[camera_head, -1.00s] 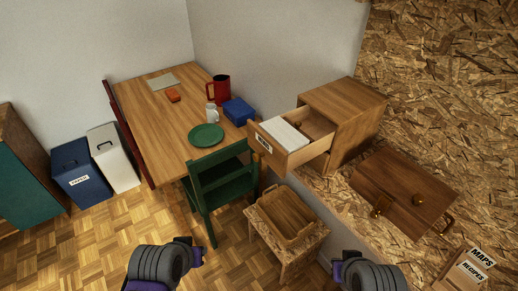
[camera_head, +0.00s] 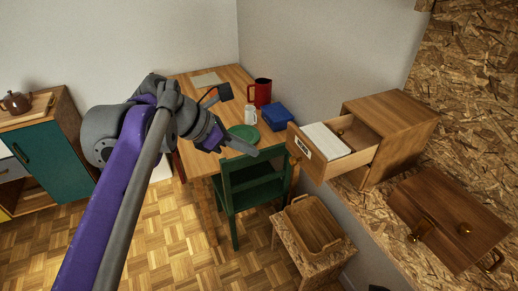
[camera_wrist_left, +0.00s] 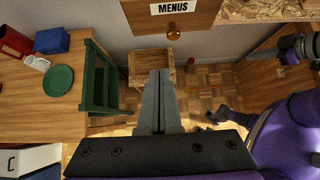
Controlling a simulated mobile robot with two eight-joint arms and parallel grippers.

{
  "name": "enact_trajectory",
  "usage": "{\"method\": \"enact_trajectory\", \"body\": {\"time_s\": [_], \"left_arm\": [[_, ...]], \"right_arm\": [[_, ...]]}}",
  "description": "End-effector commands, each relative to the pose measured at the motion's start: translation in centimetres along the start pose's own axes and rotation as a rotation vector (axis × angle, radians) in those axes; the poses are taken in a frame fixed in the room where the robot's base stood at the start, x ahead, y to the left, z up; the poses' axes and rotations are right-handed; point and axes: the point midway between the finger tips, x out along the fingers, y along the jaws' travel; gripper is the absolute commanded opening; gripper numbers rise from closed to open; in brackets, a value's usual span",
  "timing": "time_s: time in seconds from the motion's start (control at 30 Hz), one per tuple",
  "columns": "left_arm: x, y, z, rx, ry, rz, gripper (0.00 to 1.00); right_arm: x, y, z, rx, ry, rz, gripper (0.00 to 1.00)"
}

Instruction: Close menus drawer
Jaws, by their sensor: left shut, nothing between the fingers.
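The menus drawer (camera_head: 305,150) stands pulled out of the wooden cabinet (camera_head: 397,125), with pale papers inside. In the left wrist view, its front (camera_wrist_left: 205,14) carries a MENUS label and a brass knob (camera_wrist_left: 174,33). My left gripper (camera_head: 252,150) is shut and empty, to the left of the drawer front and apart from it. In the left wrist view, its fingers (camera_wrist_left: 160,73) point towards the knob, which shows beyond their tips.
A green chair (camera_head: 250,185) stands below the gripper, beside the table (camera_head: 195,165) with a green plate, white mug, red jug and blue box. A stool with a wooden tray (camera_head: 313,225) stands below the drawer. A brown case (camera_head: 450,215) lies on the ledge at right.

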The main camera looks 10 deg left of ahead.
Motion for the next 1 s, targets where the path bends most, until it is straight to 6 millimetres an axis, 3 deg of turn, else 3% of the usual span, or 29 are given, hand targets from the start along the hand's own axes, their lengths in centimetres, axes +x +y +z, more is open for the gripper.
{"method": "enact_trajectory", "body": {"time_s": [0.4, 0.63, 1.0], "left_arm": [[8.7, -0.1, 0.2, 0.007, 0.001, -0.001, 0.0], [10.5, 0.0, 2.5, 0.006, 0.001, 0.001, 0.0], [11.1, -0.1, 2.8, 0.004, 0.002, 0.002, 0.0]], "right_arm": [[-0.2, 0.0, -0.3, 0.0, 0.003, 0.0, 0.0], [-0.9, 0.0, -1.2, 0.0, 0.011, 0.0, 0.0], [-0.9, 0.0, -1.2, 0.0, 0.012, 0.0, 0.0]]}}
